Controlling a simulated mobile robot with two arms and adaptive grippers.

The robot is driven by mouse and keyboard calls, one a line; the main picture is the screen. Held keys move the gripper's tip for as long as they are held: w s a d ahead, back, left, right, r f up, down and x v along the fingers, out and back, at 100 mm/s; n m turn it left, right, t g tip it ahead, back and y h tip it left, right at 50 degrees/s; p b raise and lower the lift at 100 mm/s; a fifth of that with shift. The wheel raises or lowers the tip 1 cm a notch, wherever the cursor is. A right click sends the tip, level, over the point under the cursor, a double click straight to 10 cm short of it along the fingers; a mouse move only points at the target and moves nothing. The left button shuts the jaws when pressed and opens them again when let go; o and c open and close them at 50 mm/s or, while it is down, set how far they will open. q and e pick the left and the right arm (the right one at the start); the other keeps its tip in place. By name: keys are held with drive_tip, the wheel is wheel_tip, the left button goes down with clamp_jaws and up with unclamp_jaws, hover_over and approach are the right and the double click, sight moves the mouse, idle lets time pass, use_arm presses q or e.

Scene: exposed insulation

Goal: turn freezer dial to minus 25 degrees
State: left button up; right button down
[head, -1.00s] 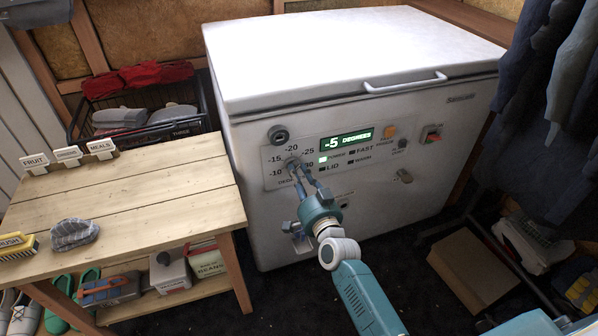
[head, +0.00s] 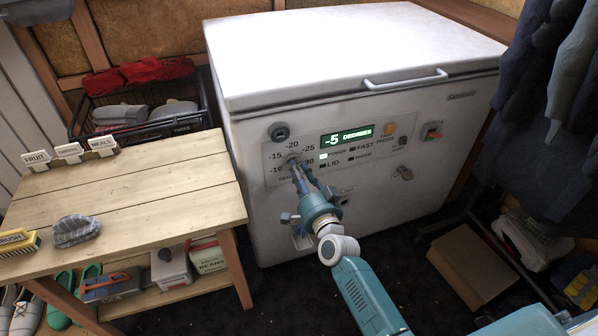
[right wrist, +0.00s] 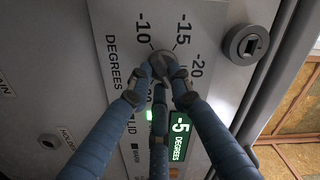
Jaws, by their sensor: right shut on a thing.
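The white chest freezer (head: 350,60) has a front panel with a dial (head: 292,160), marked from -10 through -15, -20 and -25 to -30. The green display (head: 346,138) reads -5 DEGREES, and it also shows in the right wrist view (right wrist: 180,138). My right gripper (head: 296,168) is at the panel, shut on the dial. In the right wrist view the fingertips (right wrist: 160,82) close around the grey dial (right wrist: 164,64). The fingers partly hide the dial and some marks, and its pointer direction cannot be made out. My left gripper is not in view.
A round lock (head: 279,132) sits just above the dial. A red switch (head: 432,132) and an orange light (head: 390,129) are further right. A wooden table (head: 150,195) stands left of the freezer. Dark clothes (head: 540,110) hang at the right.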

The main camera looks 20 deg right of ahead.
drive_tip(key=c, duration=1.6)
unclamp_jaws()
drive_tip(key=shift+o, duration=0.2)
drive_tip(key=s, duration=1.2)
drive_tip(key=shift+d, duration=0.2)
